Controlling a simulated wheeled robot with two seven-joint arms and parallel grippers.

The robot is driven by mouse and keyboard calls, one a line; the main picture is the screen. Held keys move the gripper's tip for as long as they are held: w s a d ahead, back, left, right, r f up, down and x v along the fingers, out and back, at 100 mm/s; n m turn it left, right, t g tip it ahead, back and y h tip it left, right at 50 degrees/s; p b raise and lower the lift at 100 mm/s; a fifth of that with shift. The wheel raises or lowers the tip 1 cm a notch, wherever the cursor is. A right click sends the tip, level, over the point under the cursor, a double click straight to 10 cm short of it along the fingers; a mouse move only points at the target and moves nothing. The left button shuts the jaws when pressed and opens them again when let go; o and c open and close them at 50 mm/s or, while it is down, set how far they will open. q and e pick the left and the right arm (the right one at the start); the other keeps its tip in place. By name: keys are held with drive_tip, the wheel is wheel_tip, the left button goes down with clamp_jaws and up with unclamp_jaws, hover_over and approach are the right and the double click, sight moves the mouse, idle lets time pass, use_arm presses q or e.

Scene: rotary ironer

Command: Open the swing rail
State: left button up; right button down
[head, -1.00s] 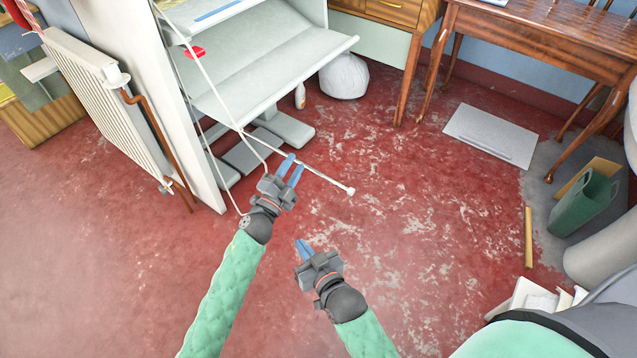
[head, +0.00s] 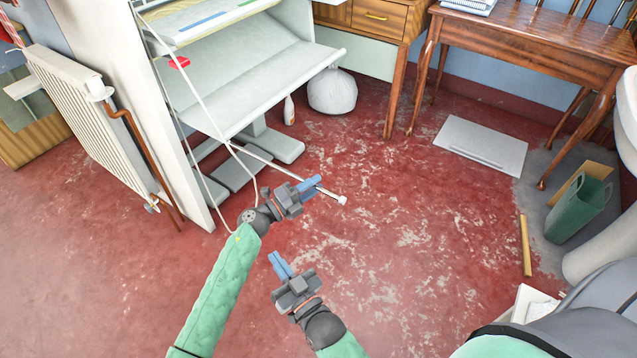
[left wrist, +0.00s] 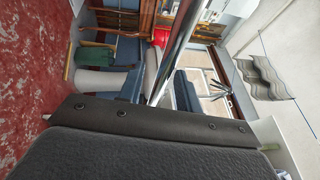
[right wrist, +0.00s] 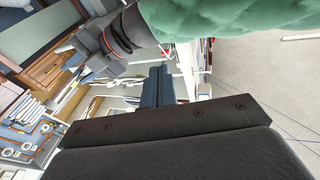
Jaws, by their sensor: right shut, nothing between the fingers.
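The swing rail (head: 277,169) is a thin pale rod below the ironer's front, with a white knob (head: 342,200) at its outer end. It slants out over the floor. My left gripper (head: 310,187) has its blue fingers at the rail, a little short of the knob. In the left wrist view, a shiny rod (left wrist: 180,45) runs between the blue finger shapes; whether they clamp it is unclear. My right gripper (head: 277,262) is shut and empty, lower and closer to me, apart from the rail. Its blue fingers are together in the right wrist view (right wrist: 158,85).
The white ironer (head: 255,85) stands at upper left, with a red knob (head: 179,62) on its side and cords along it. A radiator (head: 85,100) is left of it. A white bag (head: 332,92) and small bottle (head: 289,110) stand behind.

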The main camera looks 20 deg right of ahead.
use_arm(q)
drive_tip(key=shift+x, duration=1.05)
use_arm(e)
drive_tip(key=shift+r, duration=0.65)
